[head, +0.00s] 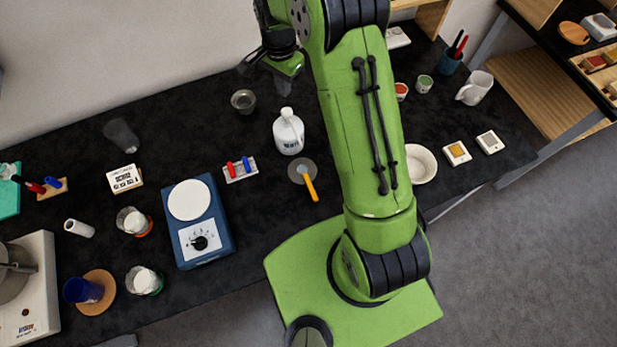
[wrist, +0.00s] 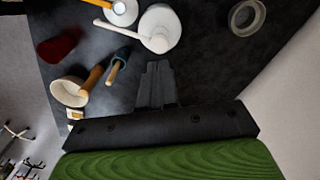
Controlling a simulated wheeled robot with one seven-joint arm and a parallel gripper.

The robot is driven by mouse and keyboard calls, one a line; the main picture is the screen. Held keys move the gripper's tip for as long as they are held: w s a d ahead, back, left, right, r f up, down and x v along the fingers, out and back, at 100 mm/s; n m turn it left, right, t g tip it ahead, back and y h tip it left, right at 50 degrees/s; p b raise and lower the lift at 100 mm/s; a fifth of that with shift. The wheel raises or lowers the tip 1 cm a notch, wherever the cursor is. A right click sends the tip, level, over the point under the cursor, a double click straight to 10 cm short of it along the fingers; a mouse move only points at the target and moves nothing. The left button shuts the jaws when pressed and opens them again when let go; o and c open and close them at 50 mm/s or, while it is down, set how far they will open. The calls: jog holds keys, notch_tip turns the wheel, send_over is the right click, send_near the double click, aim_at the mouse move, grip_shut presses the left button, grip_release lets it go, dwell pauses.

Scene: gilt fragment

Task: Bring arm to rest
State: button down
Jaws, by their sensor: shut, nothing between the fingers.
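My gripper (wrist: 156,84) shows in the wrist view with its two dark fingers together and nothing between them. It is above the black table (head: 265,215). In the head view my green arm rises over the right part of the table, and its end is at the top, where the fingers are hard to make out. A white bottle (head: 288,132) stands on the table below and near the arm's end; a white rounded object (wrist: 160,28) lies just beyond the fingertips in the wrist view.
A white bowl (head: 420,163) and a white mug (head: 475,88) are on the right. Shelving (head: 540,85) borders the far right.

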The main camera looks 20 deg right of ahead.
jog(key=shift+r, duration=0.2)
dwell(0.3)
jog(key=s+r+n+t+b, duration=0.2)
jog(key=s+r+n+b, duration=0.25)
jog(key=s+r, duration=0.65)
jog(key=s+n+t+b, duration=0.2)
jog(key=s+n, duration=0.5)
jog(key=s, duration=1)
jog(key=shift+f+t+b, duration=0.25)
jog(key=shift+t+b, duration=0.05)
jog(key=shift+t, duration=0.5)
jog(key=shift+s+n, duration=0.15)
jog(key=shift+n, duration=0.1)
